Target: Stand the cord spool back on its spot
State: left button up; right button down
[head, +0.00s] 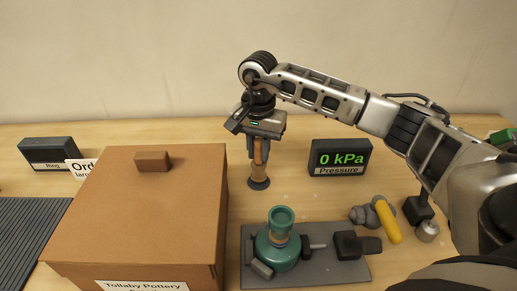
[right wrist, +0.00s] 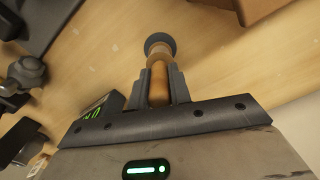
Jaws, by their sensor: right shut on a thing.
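My right gripper (head: 259,153) points down in the middle of the head view. It is shut on a tan, upright, slim thing with a dark round disc at its lower end, which I take for the cord spool (head: 258,173). In the right wrist view the spool (right wrist: 159,60) sits between both fingers (right wrist: 158,74), its disc beyond the fingertips. The disc is close to the wooden table; I cannot tell whether it touches. No marked spot for the spool is clear to me. My left gripper is not in view.
A large brown box (head: 150,210) stands left of the spool. A pressure display (head: 340,157) reading 0 kPa stands right. A yellow-handled tool (head: 387,222) lies farther right.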

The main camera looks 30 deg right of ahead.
jog(key=shift+f+b, duration=0.65)
jog(key=shift+f, duration=0.1)
jog(key=shift+f, duration=0.25)
dwell(0.3)
jog(key=c, duration=1.2)
grip_release()
jog(key=shift+r+p, duration=1.1)
jog(key=shift+r, duration=0.75)
jog(key=shift+r+p, duration=1.4)
jog(key=shift+r, duration=0.85)
jog(key=shift+f, duration=0.1)
